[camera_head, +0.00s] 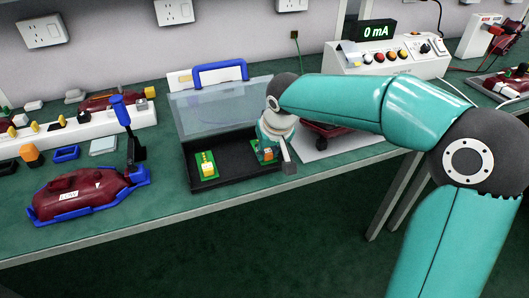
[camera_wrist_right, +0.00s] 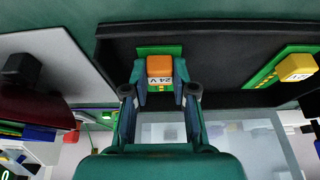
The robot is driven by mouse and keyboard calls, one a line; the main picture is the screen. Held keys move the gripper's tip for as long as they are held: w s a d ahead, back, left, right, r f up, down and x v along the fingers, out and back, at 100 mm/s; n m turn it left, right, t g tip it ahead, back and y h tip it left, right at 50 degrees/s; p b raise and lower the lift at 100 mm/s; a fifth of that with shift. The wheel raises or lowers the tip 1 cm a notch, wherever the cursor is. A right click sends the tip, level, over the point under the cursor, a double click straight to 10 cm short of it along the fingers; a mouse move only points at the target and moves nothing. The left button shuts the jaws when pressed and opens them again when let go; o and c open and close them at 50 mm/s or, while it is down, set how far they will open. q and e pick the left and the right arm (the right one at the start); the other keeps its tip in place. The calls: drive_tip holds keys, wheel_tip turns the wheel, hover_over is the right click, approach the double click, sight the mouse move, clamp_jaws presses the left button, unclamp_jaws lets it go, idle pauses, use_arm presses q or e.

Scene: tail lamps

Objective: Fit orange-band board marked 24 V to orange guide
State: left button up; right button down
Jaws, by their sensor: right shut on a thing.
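The orange-band board (camera_wrist_right: 160,66) has a green base and an orange block labelled 24 V. My right gripper (camera_wrist_right: 160,92) is shut on it, one finger on each side of the block. In the head view the board (camera_head: 268,154) is at the right part of the black open case (camera_head: 234,182), under my right gripper (camera_head: 270,148), which is partly hidden by its wrist. I cannot tell whether the board touches the case floor. An orange guide cannot be made out; my right arm covers part of the bench. My left gripper is not in view.
A yellow-block board (camera_head: 208,166) lies in the case. The case's clear lid (camera_head: 215,103) stands open behind. A dark red lamp (camera_head: 82,190) sits in a blue cradle at left. A meter box (camera_head: 385,60) reading 0 mA stands behind my arm.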

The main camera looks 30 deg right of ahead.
drive_tip(key=shift+r, duration=0.15)
drive_tip(key=shift+s+r+p, duration=0.15)
drive_tip(key=shift+r+p, duration=0.15)
drive_tip(key=shift+r, duration=0.3)
wheel_tip(320, 180, up, 6)
drive_tip(key=shift+r+p, duration=0.1)
drive_tip(key=shift+p, duration=0.9)
drive_tip(key=s+a, duration=0.2)
drive_tip(key=s, duration=0.7)
drive_tip(key=s+a, duration=0.2)
drive_tip(key=s, duration=0.8)
drive_tip(key=shift+a+f+b, duration=0.35)
drive_tip(key=shift+b, duration=0.1)
hover_over(268, 153)
drive_tip(key=shift+f, duration=0.75)
drive_tip(key=shift+w+f+b, duration=0.1)
drive_tip(key=shift+f+b, duration=0.65)
drive_tip(key=shift+f, duration=1.8)
